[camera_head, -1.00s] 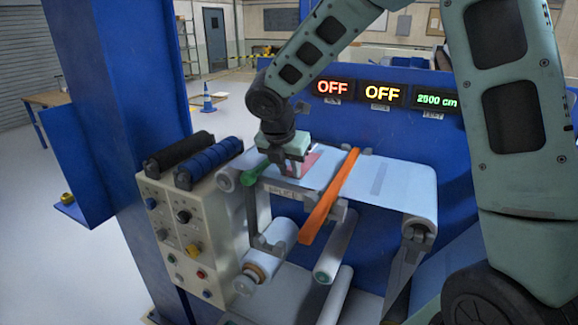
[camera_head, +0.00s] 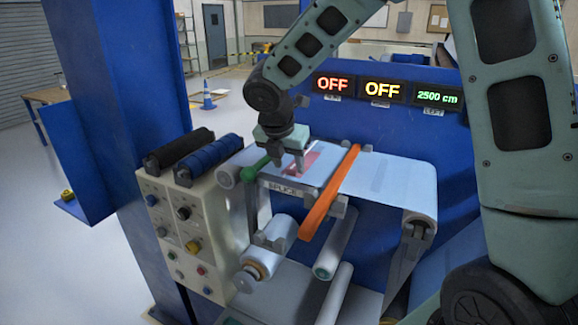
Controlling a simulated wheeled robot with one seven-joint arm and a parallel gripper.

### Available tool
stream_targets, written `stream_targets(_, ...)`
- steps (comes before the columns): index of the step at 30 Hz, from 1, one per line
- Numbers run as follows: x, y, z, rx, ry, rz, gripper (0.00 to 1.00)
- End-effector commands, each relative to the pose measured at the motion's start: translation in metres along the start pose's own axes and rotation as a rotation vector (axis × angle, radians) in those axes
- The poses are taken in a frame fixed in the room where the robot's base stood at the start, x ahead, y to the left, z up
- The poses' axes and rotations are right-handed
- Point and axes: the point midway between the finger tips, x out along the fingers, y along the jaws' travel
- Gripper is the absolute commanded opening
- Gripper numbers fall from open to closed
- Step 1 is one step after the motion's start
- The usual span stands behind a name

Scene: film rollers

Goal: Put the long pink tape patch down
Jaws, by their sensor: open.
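The long pink tape patch (camera_head: 307,161) lies on the pale blue film web (camera_head: 385,178) at the splice table, between a green bar (camera_head: 254,170) on the left and an orange bar (camera_head: 327,195) on the right. Part of the patch is hidden behind my gripper. My gripper (camera_head: 288,172) is open, pointing down above the film by the patch's left side. I see nothing between its fingers. I cannot tell whether the fingertips touch the film.
A control box (camera_head: 187,235) with knobs stands at the left, with a black roller (camera_head: 180,148) and a blue roller (camera_head: 209,160) on top. Film rolls (camera_head: 270,248) hang below. A blue panel behind carries two OFF displays (camera_head: 332,85) and a 2500 cm display (camera_head: 437,97).

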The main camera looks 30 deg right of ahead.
Motion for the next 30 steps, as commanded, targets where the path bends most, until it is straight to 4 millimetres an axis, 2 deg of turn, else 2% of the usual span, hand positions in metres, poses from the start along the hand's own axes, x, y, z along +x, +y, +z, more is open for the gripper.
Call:
stream_targets(9,-0.066,0.001,0.000,0.002,-0.003,0.005,0.44)
stream_targets(15,-0.095,0.001,0.000,0.001,-0.001,0.003,0.44)
stream_targets(19,-0.104,0.000,0.000,-0.001,0.000,0.002,0.44)
stream_targets(26,-0.107,0.000,-0.002,0.003,0.003,0.001,0.44)
stream_targets(29,-0.107,-0.001,-0.021,0.050,0.025,0.009,0.44)
stream_targets(30,-0.107,-0.003,-0.036,0.094,0.045,0.012,0.44)
